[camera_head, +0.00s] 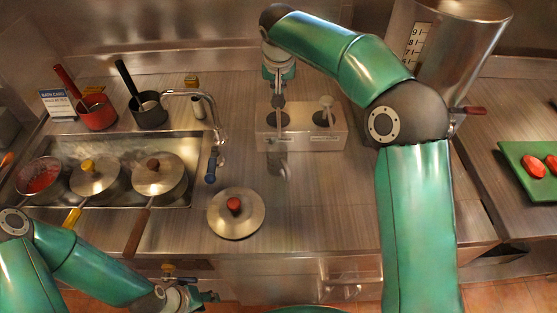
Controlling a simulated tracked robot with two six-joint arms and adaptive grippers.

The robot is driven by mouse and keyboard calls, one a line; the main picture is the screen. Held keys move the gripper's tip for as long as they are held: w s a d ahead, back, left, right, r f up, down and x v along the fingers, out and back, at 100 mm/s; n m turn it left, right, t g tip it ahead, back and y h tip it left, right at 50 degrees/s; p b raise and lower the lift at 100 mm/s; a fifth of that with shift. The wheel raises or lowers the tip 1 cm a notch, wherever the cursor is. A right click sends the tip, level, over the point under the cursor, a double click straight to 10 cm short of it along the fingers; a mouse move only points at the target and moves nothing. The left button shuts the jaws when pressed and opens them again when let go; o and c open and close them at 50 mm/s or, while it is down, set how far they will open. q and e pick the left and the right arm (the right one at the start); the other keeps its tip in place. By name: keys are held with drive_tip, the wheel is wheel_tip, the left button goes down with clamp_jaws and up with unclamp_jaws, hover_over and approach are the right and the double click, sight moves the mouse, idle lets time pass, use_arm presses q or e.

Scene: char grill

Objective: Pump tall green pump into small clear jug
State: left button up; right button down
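A steel dispenser box (330,137) stands at the back middle of the counter. It has two pump positions, a light pump (325,112) on the right and one on the left, mostly hidden under my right gripper. I cannot make out a green pump. A small, faint clear shape (278,162), perhaps the jug, is in front of the box below the left pump. My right gripper (279,98) points down right over the left pump; its fingers are too small to read. My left gripper (205,297) is low at the counter's front, away from the dispenser, its fingers unclear.
A sink (120,142) with a faucet (207,105) lies left, holding several pots. Red (97,113) and dark (148,112) ladle pots stand behind. A steel cylinder (470,40) and green tray (535,185) are right.

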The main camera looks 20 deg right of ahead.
drive_tip(key=shift+f, duration=0.2)
drive_tip(key=shift+s+f+b, duration=0.1)
drive_tip(key=shift+f+b, duration=1.7)
drive_tip(key=shift+f, duration=0.35)
drive_tip(key=shift+r, duration=0.15)
drive_tip(key=shift+r+p, duration=0.45)
drive_tip(key=shift+p, duration=0.2)
drive_tip(key=shift+r+p, duration=1.25)
drive_tip(key=shift+r, duration=0.35)
drive_tip(key=shift+f, duration=0.15)
